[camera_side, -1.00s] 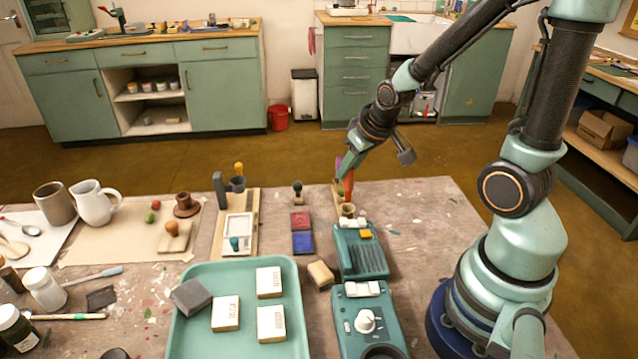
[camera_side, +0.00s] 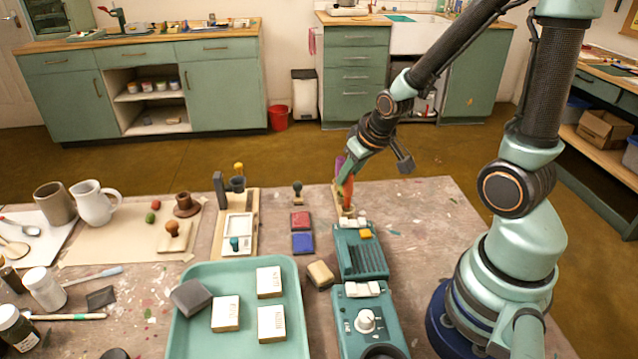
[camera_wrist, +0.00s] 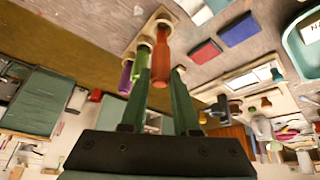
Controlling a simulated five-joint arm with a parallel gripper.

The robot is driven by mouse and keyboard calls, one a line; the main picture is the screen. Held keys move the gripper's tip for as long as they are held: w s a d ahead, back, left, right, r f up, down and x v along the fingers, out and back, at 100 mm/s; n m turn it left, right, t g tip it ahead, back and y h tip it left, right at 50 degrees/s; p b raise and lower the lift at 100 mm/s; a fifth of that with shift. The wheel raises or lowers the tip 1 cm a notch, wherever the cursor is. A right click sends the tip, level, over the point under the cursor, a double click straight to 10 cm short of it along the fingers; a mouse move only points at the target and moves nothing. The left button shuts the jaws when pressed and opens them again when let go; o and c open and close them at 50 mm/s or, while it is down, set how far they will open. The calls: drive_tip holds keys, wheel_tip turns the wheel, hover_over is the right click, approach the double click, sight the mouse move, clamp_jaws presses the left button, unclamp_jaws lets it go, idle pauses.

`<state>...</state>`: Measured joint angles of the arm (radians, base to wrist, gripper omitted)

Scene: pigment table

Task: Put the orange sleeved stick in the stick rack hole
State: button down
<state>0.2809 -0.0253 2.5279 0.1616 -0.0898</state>
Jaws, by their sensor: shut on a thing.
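My gripper (camera_wrist: 160,74) is shut on the orange sleeved stick (camera_wrist: 160,92), which stands between its two fingers in the wrist view. In the side view the orange stick (camera_side: 347,192) is roughly upright under my gripper (camera_side: 346,180). The pale wooden stick rack (camera_wrist: 151,22) is at the far end of the stick, with round collars. The stick's far end meets or overlaps one collar; I cannot tell how deep it sits. A green stick (camera_wrist: 141,62) and a purple stick (camera_wrist: 126,76) stand in the rack close by the left finger in the wrist view.
A teal device (camera_side: 360,255) with a yellow button stands just in front of the rack. Red (camera_side: 301,220) and blue (camera_side: 302,243) pads lie to its left. A teal tray (camera_side: 245,335) with blocks is at the front. Bare table lies right of the rack.

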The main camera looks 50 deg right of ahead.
drive_tip(key=shift+f, duration=0.25)
drive_tip(key=shift+f, duration=0.35)
drive_tip(key=shift+f, duration=0.15)
drive_tip(key=shift+c, duration=0.5)
unclamp_jaws()
drive_tip(key=shift+r, duration=4.05)
